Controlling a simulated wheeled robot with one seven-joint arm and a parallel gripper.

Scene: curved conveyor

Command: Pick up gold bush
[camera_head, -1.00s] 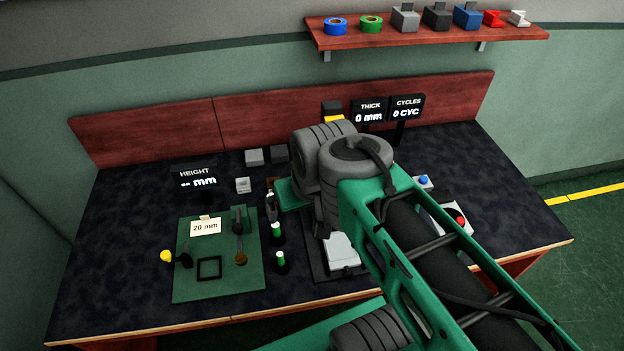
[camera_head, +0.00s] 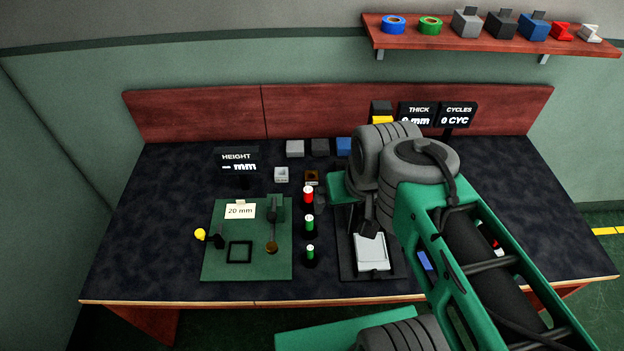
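A small brown-gold piece (camera_head: 312,177) sits on the bench behind the red-topped post. It may be the gold bush, but it is too small to be sure. Another brownish-gold round part (camera_head: 271,247) shows at the low end of a dark arm on the green board. My gripper (camera_head: 370,230) points down over the light grey plate on the right, away from both. Its dark fingers are small and partly merged with the wrist, so I cannot tell whether they are open or hold anything.
The green board (camera_head: 222,266) carries a 20 mm card and a black square frame. Posts with a red top (camera_head: 308,195) and green tops (camera_head: 309,222) stand between the board and the grey plate (camera_head: 372,262). Grey, dark and blue blocks (camera_head: 295,148) sit behind. The bench's left is clear.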

